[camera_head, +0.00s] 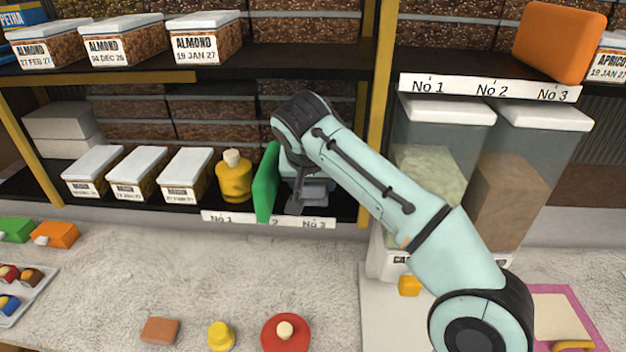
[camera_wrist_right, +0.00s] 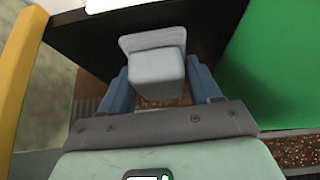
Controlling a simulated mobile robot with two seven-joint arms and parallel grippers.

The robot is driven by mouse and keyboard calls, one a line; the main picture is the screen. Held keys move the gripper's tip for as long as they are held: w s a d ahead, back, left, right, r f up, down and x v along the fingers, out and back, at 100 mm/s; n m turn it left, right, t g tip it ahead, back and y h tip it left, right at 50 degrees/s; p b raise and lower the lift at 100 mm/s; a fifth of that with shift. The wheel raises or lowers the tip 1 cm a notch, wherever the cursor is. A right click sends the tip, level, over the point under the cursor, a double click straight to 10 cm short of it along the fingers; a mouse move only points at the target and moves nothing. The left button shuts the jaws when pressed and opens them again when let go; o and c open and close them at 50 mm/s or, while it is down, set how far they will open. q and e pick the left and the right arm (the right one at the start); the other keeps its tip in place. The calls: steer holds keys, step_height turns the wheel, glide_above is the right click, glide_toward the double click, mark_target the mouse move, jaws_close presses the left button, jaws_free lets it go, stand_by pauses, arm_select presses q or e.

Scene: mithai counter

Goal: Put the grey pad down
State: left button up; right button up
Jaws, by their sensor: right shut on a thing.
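The grey pad is a small grey block with a wider plate at one end. It shows between the two blue fingers of my right gripper (camera_wrist_right: 160,90) in the right wrist view, where the pad (camera_wrist_right: 157,65) is gripped at its sides. In the head view my right gripper (camera_head: 300,183) is at the lower shelf, just right of a green board, with the pad (camera_head: 314,190) partly hidden by it. The pad is over the dark shelf (camera_wrist_right: 90,38); I cannot tell whether it touches it. My left gripper is not in view.
The green board (camera_head: 266,182) stands upright close beside my right gripper. A yellow bottle (camera_head: 234,178) and several white-lidded boxes (camera_head: 187,168) stand further left. A yellow post (camera_head: 381,90) rises to the right. The label strip (camera_head: 255,219) runs along the shelf edge.

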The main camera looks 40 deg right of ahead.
steer(key=shift+f, duration=0.1)
steer(key=shift+f, duration=0.1)
steer(key=o, duration=1.2)
steer(key=shift+s, duration=0.15)
steer(key=shift+a+r, duration=0.1)
steer(key=shift+r, duration=0.35)
steer(key=v, duration=1.1)
steer(key=shift+s+r, duration=0.15)
steer(key=shift+r, duration=0.1)
steer(key=shift+a, duration=0.1)
